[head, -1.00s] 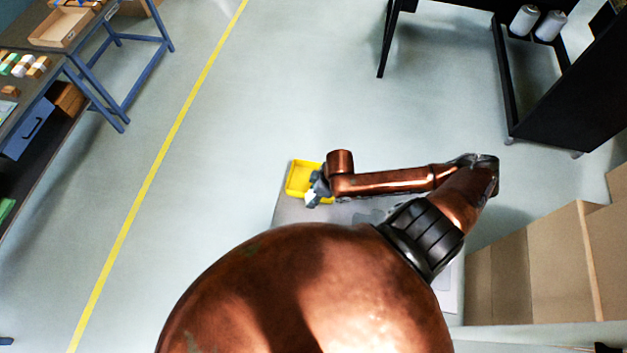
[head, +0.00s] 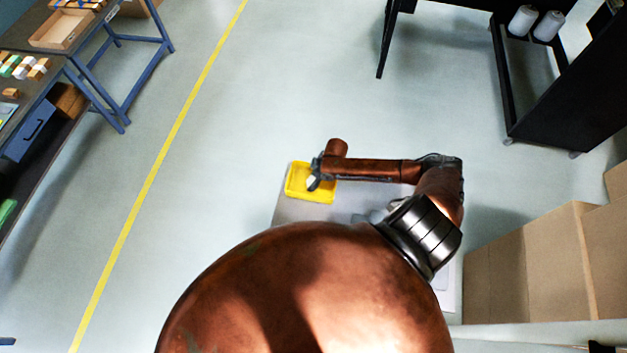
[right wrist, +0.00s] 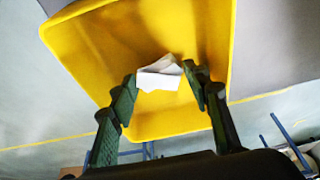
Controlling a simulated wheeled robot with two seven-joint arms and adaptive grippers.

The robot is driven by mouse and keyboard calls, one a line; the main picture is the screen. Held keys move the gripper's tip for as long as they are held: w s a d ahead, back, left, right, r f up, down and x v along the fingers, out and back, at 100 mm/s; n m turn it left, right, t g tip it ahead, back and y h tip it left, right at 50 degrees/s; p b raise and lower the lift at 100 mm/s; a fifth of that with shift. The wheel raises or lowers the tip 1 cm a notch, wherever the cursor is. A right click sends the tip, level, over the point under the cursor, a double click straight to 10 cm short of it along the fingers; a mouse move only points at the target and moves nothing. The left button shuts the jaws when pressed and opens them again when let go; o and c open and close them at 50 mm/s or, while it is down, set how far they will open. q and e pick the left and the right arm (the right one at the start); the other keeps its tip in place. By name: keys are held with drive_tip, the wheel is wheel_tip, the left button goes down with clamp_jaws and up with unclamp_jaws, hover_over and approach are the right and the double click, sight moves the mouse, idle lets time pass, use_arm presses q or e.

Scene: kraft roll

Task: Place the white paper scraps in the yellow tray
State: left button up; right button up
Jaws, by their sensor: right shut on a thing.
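The yellow tray (head: 298,191) sits at the far left corner of the grey work surface in front of me. My right gripper (head: 313,183) is over the tray in the head view. In the right wrist view the yellow tray (right wrist: 200,30) fills most of the picture. There my right gripper (right wrist: 160,83) is shut on a white paper scrap (right wrist: 160,73), held between its two dark fingertips. My left gripper is not in view.
The grey work surface (head: 295,212) is mostly hidden behind my body and right arm. Brown cartons (head: 525,265) stand at the right. Blue-framed benches (head: 95,75) are at the far left, beyond a yellow floor line (head: 160,160). The floor between is clear.

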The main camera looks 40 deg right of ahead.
drive_tip(key=shift+f, duration=0.25)
drive_tip(key=shift+f, duration=0.15)
drive_tip(key=o, duration=0.8)
drive_tip(key=shift+c, duration=0.2)
drive_tip(key=v, duration=1.2)
